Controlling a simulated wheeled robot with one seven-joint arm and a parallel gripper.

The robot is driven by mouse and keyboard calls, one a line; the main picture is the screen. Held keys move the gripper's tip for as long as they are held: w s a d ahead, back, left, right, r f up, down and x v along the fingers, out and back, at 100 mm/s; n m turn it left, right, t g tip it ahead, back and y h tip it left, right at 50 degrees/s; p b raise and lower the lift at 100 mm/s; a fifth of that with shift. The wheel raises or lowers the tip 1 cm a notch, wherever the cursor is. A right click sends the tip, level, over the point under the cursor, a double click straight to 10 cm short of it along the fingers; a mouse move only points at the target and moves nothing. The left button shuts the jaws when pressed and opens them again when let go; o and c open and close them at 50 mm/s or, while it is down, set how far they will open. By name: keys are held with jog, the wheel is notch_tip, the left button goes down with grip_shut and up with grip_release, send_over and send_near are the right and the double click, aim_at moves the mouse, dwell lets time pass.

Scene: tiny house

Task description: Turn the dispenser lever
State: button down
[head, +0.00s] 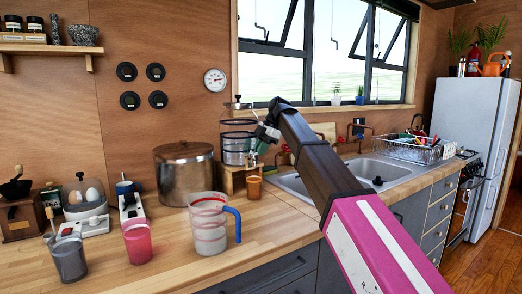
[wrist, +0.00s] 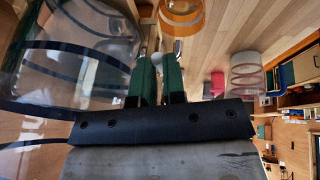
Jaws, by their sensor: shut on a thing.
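The glass dispenser (head: 236,152) with dark bands stands on a small wooden stand (head: 232,182) on the counter, left of the sink. It fills the left of the wrist view (wrist: 60,55). My gripper (head: 262,147) is at the dispenser's right side in the head view. In the wrist view, its two green fingers (wrist: 159,66) are close together, beside the glass. A small pale piece, seemingly the dispenser lever (wrist: 156,60), shows between the fingertips, mostly hidden by them. An amber cup (head: 254,188) stands just below; it also shows in the wrist view (wrist: 182,15).
A measuring jug (head: 208,228) with a blue handle, a large metal pot (head: 185,175) and a red-filled container (head: 137,243) stand to the left. The sink (head: 365,172) and a dish rack (head: 405,150) lie to the right. The counter's front edge is fairly clear.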

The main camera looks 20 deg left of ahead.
dwell(0.3)
jog(key=c, duration=1.2)
grip_release()
jog(key=shift+r, duration=0.1)
jog(key=v, duration=1)
jog(key=shift+r, duration=0.25)
jog(key=shift+w+d, duration=0.1)
jog(key=shift+d, duration=0.05)
